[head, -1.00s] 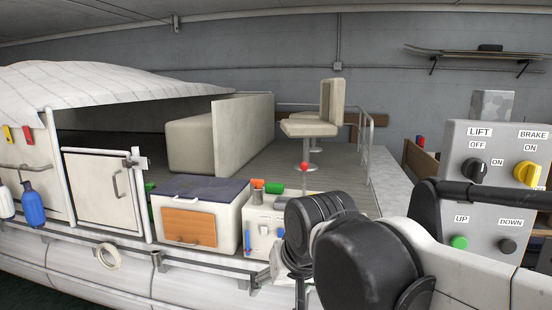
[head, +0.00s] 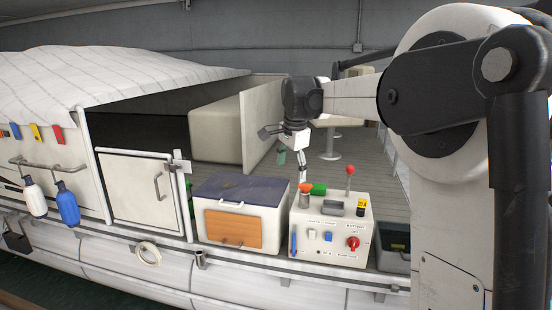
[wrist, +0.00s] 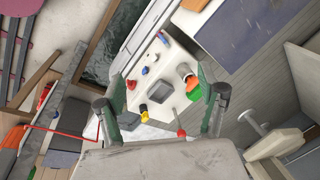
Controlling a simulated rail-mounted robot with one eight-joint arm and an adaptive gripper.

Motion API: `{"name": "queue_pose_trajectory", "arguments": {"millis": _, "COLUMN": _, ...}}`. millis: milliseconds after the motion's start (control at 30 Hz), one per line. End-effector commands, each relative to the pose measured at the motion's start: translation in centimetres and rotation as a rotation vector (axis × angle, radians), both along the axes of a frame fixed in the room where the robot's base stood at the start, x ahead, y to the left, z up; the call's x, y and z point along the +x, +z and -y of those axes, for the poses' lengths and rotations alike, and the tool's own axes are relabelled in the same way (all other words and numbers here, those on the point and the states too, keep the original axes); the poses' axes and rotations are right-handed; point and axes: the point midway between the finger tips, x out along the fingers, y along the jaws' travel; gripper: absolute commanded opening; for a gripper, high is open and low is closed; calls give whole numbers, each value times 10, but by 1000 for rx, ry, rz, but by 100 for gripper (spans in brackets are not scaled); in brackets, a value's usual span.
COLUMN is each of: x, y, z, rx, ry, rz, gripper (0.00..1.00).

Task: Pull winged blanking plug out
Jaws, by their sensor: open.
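The white control box (head: 332,250) stands on the boat's side deck, with a red rotary knob and small switches on its front. On its top are an orange piece (head: 306,187) and a green piece (head: 318,189) side by side; I cannot tell for sure which is the winged blanking plug. They also show in the wrist view as orange (wrist: 194,93) and green (wrist: 189,79) near the right finger. My gripper (head: 292,167) is open and empty above the back left of the box, pointing down. Its green-padded fingers (wrist: 162,82) stand wide apart in the wrist view.
A white cooler with a dark lid (head: 240,188) stands close on the left. A beige panel (head: 262,120) rises behind. Open deck lies beyond the box.

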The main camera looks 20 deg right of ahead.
Motion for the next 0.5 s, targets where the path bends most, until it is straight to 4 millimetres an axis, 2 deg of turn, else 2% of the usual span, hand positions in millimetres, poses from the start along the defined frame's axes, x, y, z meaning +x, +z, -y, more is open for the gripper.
{"name": "queue_pose_trajectory", "arguments": {"millis": 33, "x": 16, "y": 4, "z": 9, "rx": 12, "ry": -48, "rz": -12, "gripper": 71}}
{"name": "queue_pose_trajectory", "arguments": {"millis": 200, "x": 59, "y": 0, "z": 36, "rx": 52, "ry": -225, "rz": -57, "gripper": 71}}
{"name": "queue_pose_trajectory", "arguments": {"millis": 500, "x": 119, "y": -27, "z": 86, "rx": 109, "ry": -540, "rz": -134, "gripper": 71}}
